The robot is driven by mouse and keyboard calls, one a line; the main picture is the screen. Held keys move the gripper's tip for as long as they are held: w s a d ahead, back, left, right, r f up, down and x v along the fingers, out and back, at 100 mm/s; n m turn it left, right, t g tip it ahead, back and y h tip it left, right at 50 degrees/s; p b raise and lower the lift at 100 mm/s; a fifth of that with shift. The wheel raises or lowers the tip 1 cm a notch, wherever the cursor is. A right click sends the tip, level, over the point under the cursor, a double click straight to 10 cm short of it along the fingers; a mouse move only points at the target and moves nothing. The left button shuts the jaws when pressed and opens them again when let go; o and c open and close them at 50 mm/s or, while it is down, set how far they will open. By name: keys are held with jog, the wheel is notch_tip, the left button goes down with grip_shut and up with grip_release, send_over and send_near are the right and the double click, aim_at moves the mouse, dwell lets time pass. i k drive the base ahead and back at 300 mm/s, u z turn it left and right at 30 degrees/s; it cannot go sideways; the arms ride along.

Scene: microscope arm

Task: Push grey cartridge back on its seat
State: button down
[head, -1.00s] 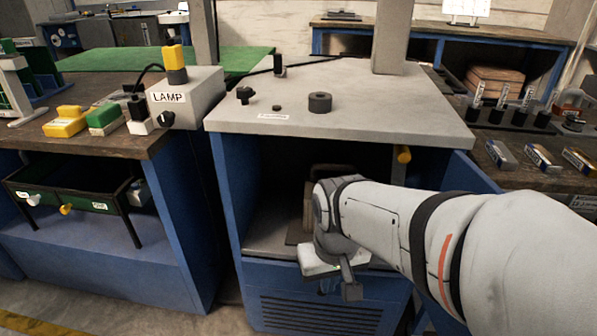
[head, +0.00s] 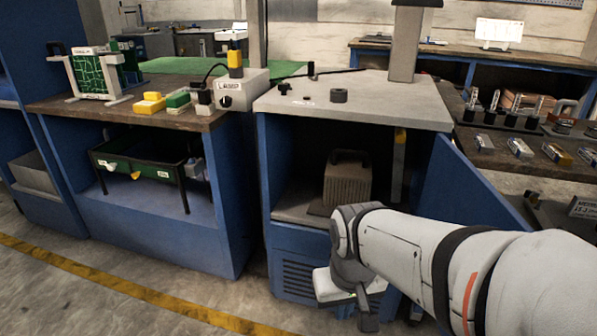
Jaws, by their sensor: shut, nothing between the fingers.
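The grey cartridge (head: 347,180), a ribbed box with a dark handle on top, stands upright inside the open blue cabinet (head: 286,240). A dark flat plate (head: 318,210) shows at its lower left edge. I cannot tell how squarely the cartridge sits on it, since my arm hides its lower front. My gripper (head: 367,312) is shut and empty. It is low in front of the cabinet's vented lower panel, below and apart from the cartridge.
The open cabinet door (head: 465,185) stands to the right, close to my arm. A yellow-topped post (head: 399,160) is at the opening's right side. The grey worktop (head: 400,98) overhangs the cartridge. A workbench with a lamp box (head: 240,92) stands left. The floor at left is clear.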

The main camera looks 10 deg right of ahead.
aim_at(348, 177)
jog(key=u, duration=0.1)
jog(key=i, duration=1)
jog(key=u, duration=0.05)
